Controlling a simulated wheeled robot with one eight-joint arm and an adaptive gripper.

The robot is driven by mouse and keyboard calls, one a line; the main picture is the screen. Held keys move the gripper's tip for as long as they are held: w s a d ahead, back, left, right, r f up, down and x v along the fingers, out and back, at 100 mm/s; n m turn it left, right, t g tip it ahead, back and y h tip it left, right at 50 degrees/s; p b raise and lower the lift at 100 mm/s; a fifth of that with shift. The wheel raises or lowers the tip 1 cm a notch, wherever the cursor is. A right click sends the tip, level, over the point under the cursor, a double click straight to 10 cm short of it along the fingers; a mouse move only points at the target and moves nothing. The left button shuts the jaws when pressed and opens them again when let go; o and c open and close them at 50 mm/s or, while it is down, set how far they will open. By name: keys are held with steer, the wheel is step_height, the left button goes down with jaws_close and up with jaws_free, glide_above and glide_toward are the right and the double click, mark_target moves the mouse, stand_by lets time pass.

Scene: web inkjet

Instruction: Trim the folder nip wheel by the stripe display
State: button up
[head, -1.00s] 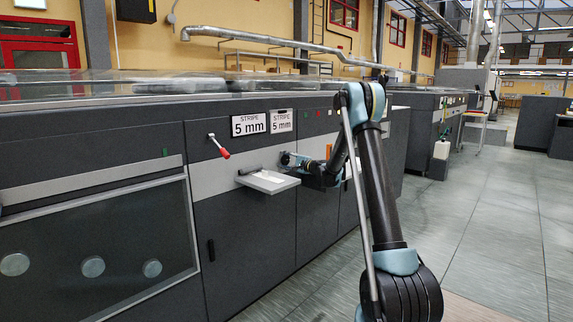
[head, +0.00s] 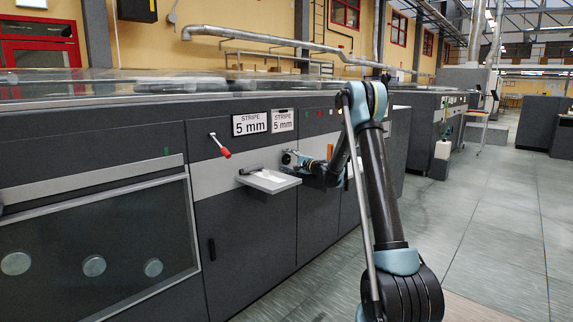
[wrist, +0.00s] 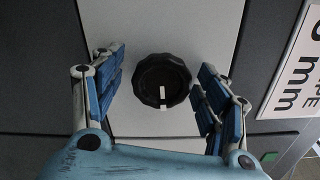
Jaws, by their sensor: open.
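The nip wheel, a black scalloped knob (wrist: 162,80) with a white mark on it, sits on a light panel strip in the wrist view. A second short white mark lies on the panel just below it. My gripper (wrist: 160,88) is open, one blue-padded finger on each side of the knob, with gaps between. In the head view my gripper (head: 292,159) is close to the machine front and hides the knob. Two stripe displays, left (head: 250,124) and right (head: 283,120), both read "STRIPE 5 mm"; one shows partly in the wrist view (wrist: 297,72).
A small tray (head: 271,182) juts from the machine front just left of my gripper. A lever with a red grip (head: 225,153) sticks out further left. Coloured buttons (head: 318,120) sit above my arm. The floor (head: 490,220) to the right is clear.

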steer(key=v, duration=1.1)
steer(key=shift+s+d, duration=0.1)
steer(key=shift+s, duration=0.05)
